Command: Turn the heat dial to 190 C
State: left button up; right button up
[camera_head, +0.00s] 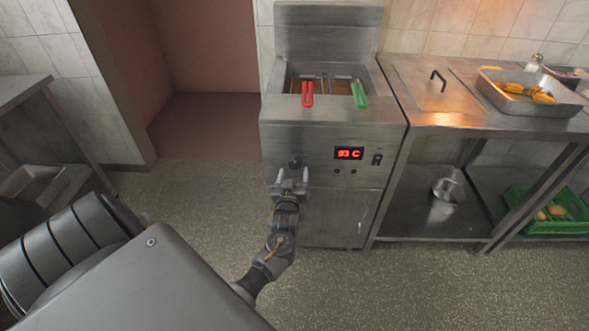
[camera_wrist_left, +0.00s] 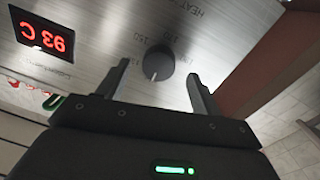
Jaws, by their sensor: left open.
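The heat dial (camera_head: 295,162) is a dark round knob on the front panel of the steel fryer (camera_head: 320,200). In the left wrist view the dial (camera_wrist_left: 158,63) has a pale pointer line, with scale numbers around it that I can only partly read. My left gripper (camera_head: 291,178) is open just in front of and below the dial. In the left wrist view its two fingers (camera_wrist_left: 158,88) stand on either side of the dial, apart from it. My right gripper is not in view.
Baskets with a red handle (camera_head: 307,94) and a green handle (camera_head: 359,95) sit in the fryer. A black switch (camera_head: 377,160) is right of the display. A steel counter (camera_head: 440,118) adjoins on the right, carrying a tray (camera_head: 505,99) of food. Floor is clear left of the fryer.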

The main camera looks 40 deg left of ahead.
aim_at(295, 166)
pick_arm(q)
jog(key=shift+x, duration=1.55)
jog(key=c, duration=1)
